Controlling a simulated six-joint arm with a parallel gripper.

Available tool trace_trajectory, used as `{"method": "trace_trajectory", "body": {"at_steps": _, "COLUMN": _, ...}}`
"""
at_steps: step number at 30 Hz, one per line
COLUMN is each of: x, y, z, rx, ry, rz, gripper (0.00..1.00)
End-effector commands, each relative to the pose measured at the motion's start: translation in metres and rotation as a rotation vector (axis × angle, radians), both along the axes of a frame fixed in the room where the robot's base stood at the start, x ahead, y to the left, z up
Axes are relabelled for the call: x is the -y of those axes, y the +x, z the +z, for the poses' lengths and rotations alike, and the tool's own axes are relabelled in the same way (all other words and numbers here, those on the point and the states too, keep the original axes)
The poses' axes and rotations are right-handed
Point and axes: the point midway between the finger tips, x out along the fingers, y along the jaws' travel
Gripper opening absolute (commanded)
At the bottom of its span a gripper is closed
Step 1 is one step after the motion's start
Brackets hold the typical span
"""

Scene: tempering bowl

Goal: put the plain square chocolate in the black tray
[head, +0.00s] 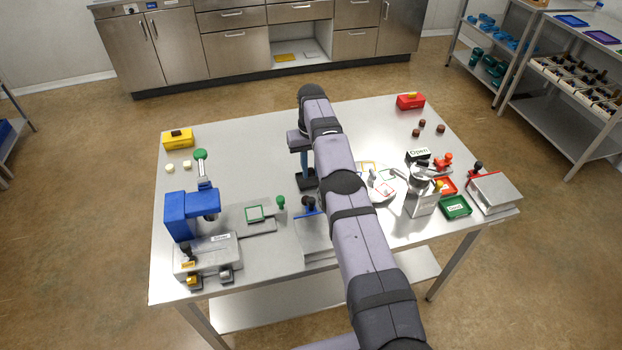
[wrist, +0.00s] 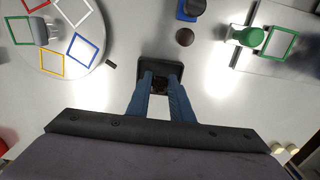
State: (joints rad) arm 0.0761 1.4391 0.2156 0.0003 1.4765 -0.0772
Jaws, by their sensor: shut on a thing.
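The black tray (head: 305,184) lies near the middle of the table, partly behind my arm. It also shows in the wrist view (wrist: 158,64), with my fingertips in front of it. My gripper (head: 304,170) points down over the tray, and its blue fingers show in the wrist view (wrist: 160,84). It is shut on a dark brown chocolate (wrist: 160,87), held between the fingertips over the tray. The fingers cover much of this piece, so I cannot make out its full shape or whether it touches the tray floor.
A round brown piece (wrist: 185,37) lies beyond the tray. Several brown chocolates (head: 422,122) lie near a red box (head: 410,102). Cream pieces (head: 187,164) lie near a yellow box (head: 178,138). A blue machine (head: 190,216) stands left; a round plate (wrist: 55,38) lies right of the tray in the head view.

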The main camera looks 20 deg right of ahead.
Motion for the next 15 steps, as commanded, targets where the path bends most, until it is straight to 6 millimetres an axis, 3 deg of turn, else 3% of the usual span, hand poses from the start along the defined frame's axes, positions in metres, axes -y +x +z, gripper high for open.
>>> {"method": "trace_trajectory", "body": {"at_steps": 6, "x": 0.0, "y": 0.0, "z": -0.027, "rx": -0.002, "ry": 0.0, "rz": 0.0, "gripper": 0.0}}
{"method": "trace_trajectory", "body": {"at_steps": 15, "x": 0.0, "y": 0.0, "z": -0.03, "rx": 0.0, "ry": 0.0, "rz": 0.0, "gripper": 0.0}}
